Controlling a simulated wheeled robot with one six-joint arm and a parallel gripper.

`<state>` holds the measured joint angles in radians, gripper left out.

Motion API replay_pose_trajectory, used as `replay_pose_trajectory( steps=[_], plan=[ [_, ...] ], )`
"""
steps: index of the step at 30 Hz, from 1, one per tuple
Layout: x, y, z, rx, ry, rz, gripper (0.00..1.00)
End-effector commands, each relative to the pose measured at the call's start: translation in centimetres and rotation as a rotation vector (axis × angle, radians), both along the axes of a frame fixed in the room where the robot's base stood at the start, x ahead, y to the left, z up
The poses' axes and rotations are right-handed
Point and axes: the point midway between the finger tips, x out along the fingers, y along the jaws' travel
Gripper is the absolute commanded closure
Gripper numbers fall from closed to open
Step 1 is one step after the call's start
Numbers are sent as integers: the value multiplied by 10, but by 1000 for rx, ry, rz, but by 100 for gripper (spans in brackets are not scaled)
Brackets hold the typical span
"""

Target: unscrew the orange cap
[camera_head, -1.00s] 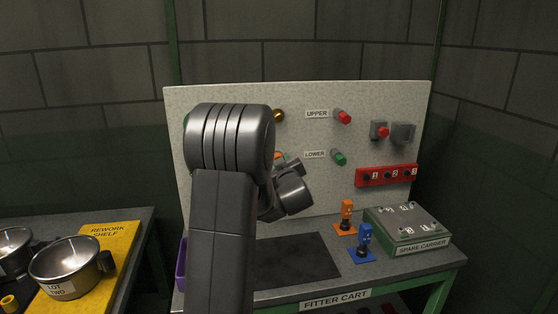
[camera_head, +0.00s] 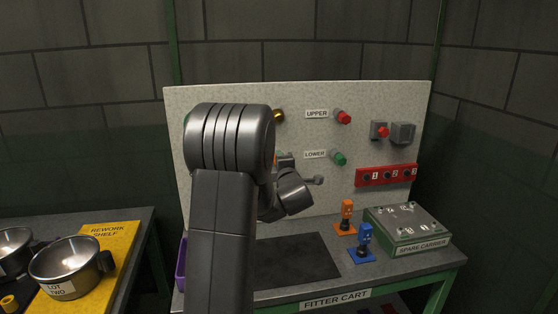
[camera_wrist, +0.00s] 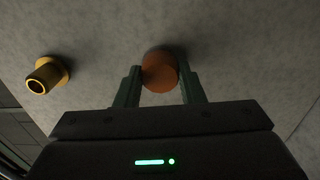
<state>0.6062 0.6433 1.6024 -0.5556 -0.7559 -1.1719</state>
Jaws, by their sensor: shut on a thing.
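The orange cap (camera_wrist: 159,72) is a round disc on the pale speckled panel (camera_wrist: 225,50) in the wrist view. My gripper (camera_wrist: 160,80) is shut on it, with one dark green finger on each side of the cap. In the head view my arm covers most of the gripper and nearly all of the cap. Whether the cap has come away from the panel cannot be told.
A brass fitting (camera_wrist: 47,75) sticks out left of the cap in the wrist view. The panel carries a red knob (camera_head: 343,117), a green knob (camera_head: 339,158) and a red numbered strip (camera_head: 386,175). Orange (camera_head: 346,217) and blue (camera_head: 364,242) pieces stand on the cart below.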

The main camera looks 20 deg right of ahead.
Motion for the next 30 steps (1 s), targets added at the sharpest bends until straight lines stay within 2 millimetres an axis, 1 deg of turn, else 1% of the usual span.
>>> replay_pose_trajectory(
  steps=[6, 9, 20, 21, 23, 24, 25, 30],
  plan=[
    [0, 0, 0, -226, 55, 0, 92],
    [0, 0, 0, -283, 69, 0, 92],
    [0, 0, -1, -296, 72, 0, 92],
    [0, 0, -1, -296, 72, 0, 59],
    [0, 0, -1, -296, 72, 0, 47],
    [0, 0, -1, -295, 72, 0, 39],
    [0, 0, -1, -295, 72, 0, 37],
    [0, 0, 0, -295, 72, 0, 37]
  ],
)
